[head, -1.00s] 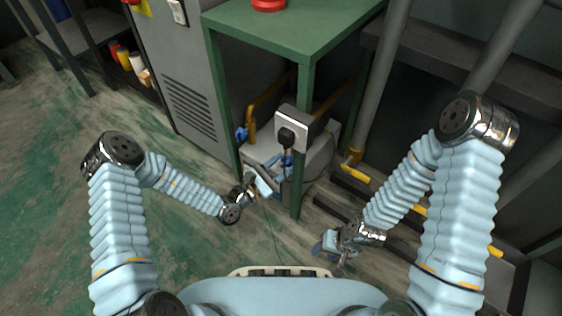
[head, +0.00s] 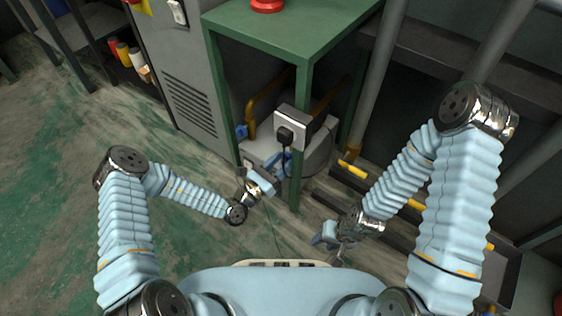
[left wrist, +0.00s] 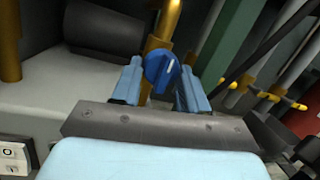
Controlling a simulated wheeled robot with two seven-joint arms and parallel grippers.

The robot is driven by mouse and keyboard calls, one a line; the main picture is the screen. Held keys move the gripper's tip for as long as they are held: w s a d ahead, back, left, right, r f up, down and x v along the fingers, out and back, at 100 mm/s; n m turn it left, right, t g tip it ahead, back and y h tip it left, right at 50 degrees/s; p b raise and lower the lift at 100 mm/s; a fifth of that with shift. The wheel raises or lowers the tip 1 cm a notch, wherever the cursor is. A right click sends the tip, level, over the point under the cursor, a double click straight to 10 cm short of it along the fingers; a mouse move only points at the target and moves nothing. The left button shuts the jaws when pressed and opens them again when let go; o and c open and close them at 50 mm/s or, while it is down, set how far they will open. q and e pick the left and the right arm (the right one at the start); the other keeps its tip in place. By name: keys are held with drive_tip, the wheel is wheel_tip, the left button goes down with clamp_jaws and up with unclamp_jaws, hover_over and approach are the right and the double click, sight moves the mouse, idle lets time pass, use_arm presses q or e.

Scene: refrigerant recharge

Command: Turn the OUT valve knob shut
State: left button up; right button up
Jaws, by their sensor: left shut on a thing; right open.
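In the left wrist view, a round blue valve knob (left wrist: 161,68) with a white mark sits on a brass-coloured pipe. My left gripper (left wrist: 159,84) is shut on this knob, with one light-blue finger on each side. No label shows on it, so I cannot read whether it is OUT. In the head view my left gripper (head: 274,172) reaches under the green table beside its front leg; the knob there is mostly hidden by the fingers. My right gripper (head: 331,241) is open and empty, low in front of the table, to the right.
The green table (head: 290,32) stands over the machine, its front leg (head: 297,185) close to my left gripper. A grey socket box with a black plug (head: 291,127) is on that leg. Another blue knob (head: 241,131) is further left. A switch (left wrist: 12,150) shows at lower left.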

use_arm(q)
drive_tip(key=shift+s+d, duration=0.1)
drive_tip(key=o, duration=0.8)
drive_tip(key=shift+c, duration=0.2)
